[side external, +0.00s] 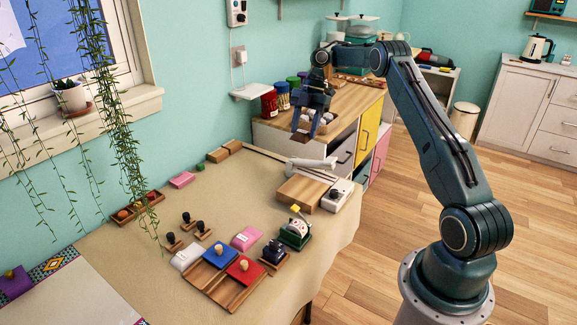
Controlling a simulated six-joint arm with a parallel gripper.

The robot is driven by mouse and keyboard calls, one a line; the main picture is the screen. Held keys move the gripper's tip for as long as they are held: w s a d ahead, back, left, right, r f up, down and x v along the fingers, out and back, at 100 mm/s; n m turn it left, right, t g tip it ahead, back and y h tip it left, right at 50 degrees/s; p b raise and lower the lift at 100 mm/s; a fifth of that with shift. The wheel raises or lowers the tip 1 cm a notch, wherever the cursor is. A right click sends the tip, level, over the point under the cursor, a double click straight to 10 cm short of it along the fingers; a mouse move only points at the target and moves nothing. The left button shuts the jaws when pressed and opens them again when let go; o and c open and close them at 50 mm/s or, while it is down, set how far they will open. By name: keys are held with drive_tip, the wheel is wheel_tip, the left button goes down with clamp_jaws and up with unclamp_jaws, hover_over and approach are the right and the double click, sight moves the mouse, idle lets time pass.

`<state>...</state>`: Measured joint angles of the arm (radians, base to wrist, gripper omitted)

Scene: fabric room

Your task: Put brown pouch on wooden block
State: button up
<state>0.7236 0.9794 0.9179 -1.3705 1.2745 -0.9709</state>
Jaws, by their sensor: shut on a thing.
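My gripper (306,128), with dark blue fingers, is up in the air at the upper middle of the side external view, pointing down. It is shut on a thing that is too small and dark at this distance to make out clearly. A flat tan wooden block (299,190) lies on the cloth-covered table, below my gripper in the picture and well apart from it. Its top looks bare. Two small brown items (226,151) lie at the table's back edge; I cannot tell whether either is the brown pouch.
A white long-handled object (308,163) lies behind the block, and a white device (337,195) stands at its right. A green-based device (296,232), stamps and a wooden tray (221,282) fill the front. The cloth (240,195) left of the block is clear.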

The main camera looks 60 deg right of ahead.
sight(300, 191)
drive_tip(key=shift+f, duration=0.2)
drive_tip(key=shift+w+a+f, duration=0.1)
drive_tip(key=shift+f, duration=1.15)
wheel_tip(300, 191, down, 17)
drive_tip(key=shift+f, duration=0.1)
drive_tip(key=shift+f, duration=0.1)
idle(0.4)
drive_tip(key=o, duration=1)
drive_tip(key=shift+c, duration=0.2)
drive_tip(key=v, duration=1.2)
